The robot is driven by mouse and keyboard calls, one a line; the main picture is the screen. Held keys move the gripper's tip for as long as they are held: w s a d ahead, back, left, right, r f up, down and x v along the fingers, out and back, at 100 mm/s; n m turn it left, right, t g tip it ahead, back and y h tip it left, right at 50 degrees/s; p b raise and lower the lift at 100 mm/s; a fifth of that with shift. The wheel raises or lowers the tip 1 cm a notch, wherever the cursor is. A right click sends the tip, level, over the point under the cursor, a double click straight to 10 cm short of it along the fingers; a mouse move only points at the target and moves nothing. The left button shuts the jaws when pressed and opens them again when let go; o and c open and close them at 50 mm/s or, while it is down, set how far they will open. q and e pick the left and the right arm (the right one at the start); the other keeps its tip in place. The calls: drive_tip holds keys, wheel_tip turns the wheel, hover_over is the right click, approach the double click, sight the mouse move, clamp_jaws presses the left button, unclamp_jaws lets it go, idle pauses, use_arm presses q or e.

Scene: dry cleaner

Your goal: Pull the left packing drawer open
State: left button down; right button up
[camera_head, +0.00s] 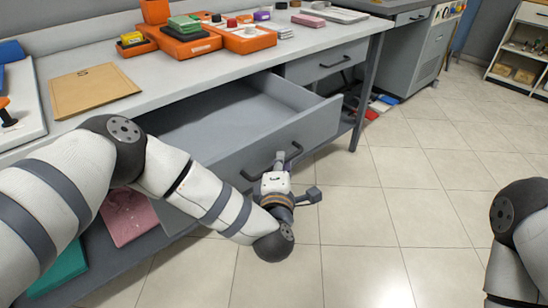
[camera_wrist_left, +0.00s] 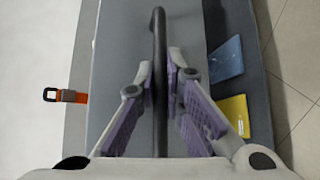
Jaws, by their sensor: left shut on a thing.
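The left packing drawer (camera_head: 285,132) is a grey drawer under the table, pulled well out, and its visible interior looks empty. Its dark bar handle (camera_head: 250,174) is on the front panel. My left gripper (camera_head: 285,158) is shut on this handle. In the left wrist view, the fingers of my left gripper (camera_wrist_left: 160,78) close around the black handle (camera_wrist_left: 158,28) from both sides. The gripper body hides part of the handle in the head view. My right gripper is out of view; only part of my right arm shows at the right edge.
A second drawer (camera_head: 327,62), shut, sits farther right. The tabletop (camera_head: 170,75) holds orange trays (camera_head: 185,42), stamps and a brown envelope (camera_head: 92,88). Folded cloths, including a pink one (camera_head: 130,217), lie on the lower shelf. The tiled floor (camera_head: 400,200) to the right is clear.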

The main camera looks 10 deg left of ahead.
use_arm(q)
drive_tip(key=shift+s+d, duration=0.3)
drive_tip(key=shift+d, duration=0.05)
drive_tip(key=c, duration=1.7)
unclamp_jaws()
drive_tip(key=s, duration=0.4)
drive_tip(key=s+d+r, duration=0.1)
drive_tip(key=s, duration=0.7)
drive_tip(key=shift+d+r, duration=0.2)
drive_tip(key=shift+r, duration=0.2)
